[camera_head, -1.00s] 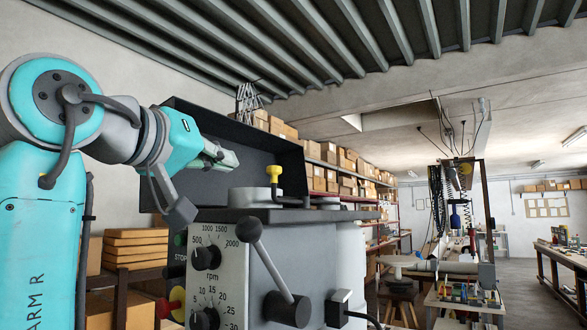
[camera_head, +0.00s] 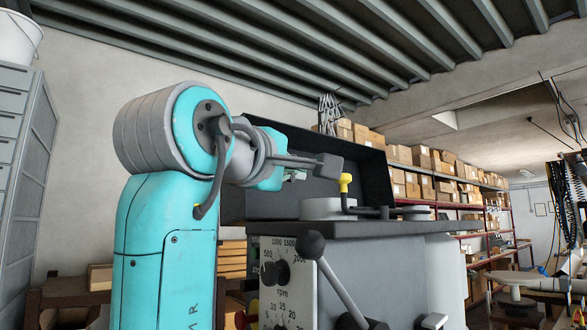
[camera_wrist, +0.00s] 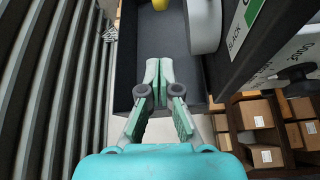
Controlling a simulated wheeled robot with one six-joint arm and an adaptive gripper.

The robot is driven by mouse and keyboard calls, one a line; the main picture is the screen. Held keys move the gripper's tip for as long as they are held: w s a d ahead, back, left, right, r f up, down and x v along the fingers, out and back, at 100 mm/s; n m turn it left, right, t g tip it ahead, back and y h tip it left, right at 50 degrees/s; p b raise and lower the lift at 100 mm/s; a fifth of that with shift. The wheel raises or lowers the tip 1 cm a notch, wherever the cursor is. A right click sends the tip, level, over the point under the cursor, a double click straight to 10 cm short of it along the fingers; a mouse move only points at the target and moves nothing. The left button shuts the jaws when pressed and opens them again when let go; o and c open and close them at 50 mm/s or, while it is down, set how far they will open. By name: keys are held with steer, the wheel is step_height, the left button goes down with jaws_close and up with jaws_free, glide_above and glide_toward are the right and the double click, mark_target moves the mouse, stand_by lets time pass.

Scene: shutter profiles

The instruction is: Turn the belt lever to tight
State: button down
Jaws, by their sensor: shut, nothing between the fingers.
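A lever with a yellow knob (camera_head: 345,182) stands upright on its dark arm at the top of the machine (camera_head: 390,230), beside a pale round pulley (camera_head: 328,208). A yellow part, apparently the same knob (camera_wrist: 160,4), shows at the top edge of the wrist view, with the pulley's pale rim (camera_wrist: 203,22) to its right. My gripper (camera_wrist: 159,68) is shut and empty, its fingertips together over the dark open cover, apart from the knob. No tight marking is readable.
The dark raised cover (camera_head: 290,160) stands behind the pulleys. A black ball-ended lever (camera_head: 313,245) and dials (camera_head: 275,272) are on the machine's front. Boxed shelves (camera_head: 440,170) stand behind, and a grey drawer cabinet (camera_head: 22,150) is at left.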

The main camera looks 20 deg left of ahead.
steer(key=w, duration=0.5)
steer(key=shift+w+d+r, duration=0.15)
steer(key=shift+d, duration=0.25)
steer(key=shift+w+d, duration=0.1)
steer(key=shift+d, duration=0.15)
steer(key=shift+s+d+f, duration=0.2)
steer(key=shift+s+d, duration=0.25)
steer(key=shift+d, duration=0.3)
steer(key=shift+s+d+f, duration=0.15)
steer(key=shift+s+d, duration=0.25)
steer(key=shift+d, duration=0.3)
steer(key=shift+s+d, duration=0.7)
steer(key=shift+d, duration=0.35)
steer(key=shift+s+d, duration=0.7)
steer(key=shift+d, duration=0.3)
